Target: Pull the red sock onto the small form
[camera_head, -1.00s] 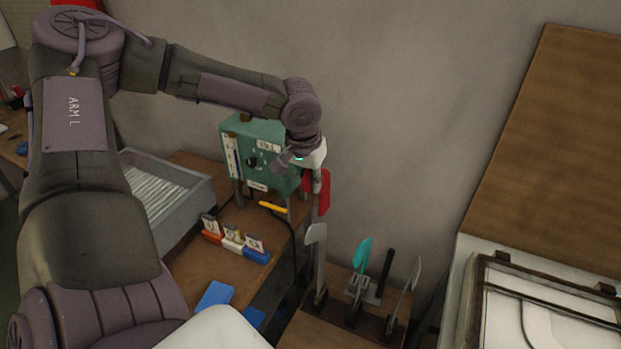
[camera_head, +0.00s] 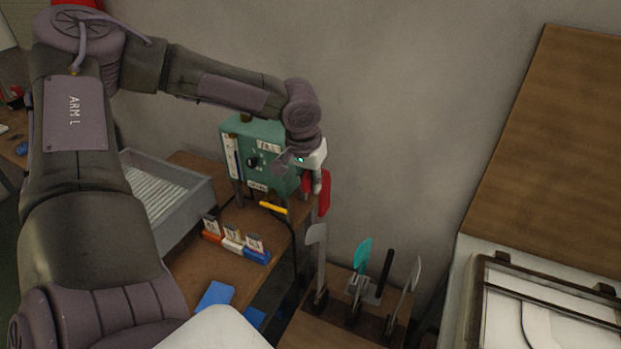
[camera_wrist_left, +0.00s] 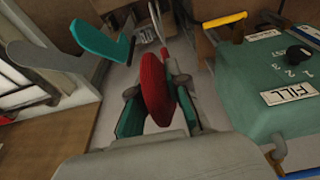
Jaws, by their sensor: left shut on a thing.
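The red sock (camera_head: 324,194) hangs from my left gripper (camera_head: 316,178), beside the green box and above the table edge. In the left wrist view the sock (camera_wrist_left: 154,88) sits between the two fingers of my left gripper (camera_wrist_left: 155,105), which is shut on it. Several flat upright forms stand on a brown stand in the lower middle of the head view: a grey one (camera_head: 317,262), a teal one (camera_head: 361,262) and another grey one at the right (camera_head: 412,280). I cannot tell which is the small form. The sock is apart from all of them. My right gripper is not in view.
The green box (camera_head: 262,150) with a dial stands close left of my gripper, with a yellow handle (camera_head: 273,208) below it. A grey tray (camera_head: 165,190) and small labelled blocks (camera_head: 233,240) are further left. A white press-like unit (camera_head: 540,310) stands at the right.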

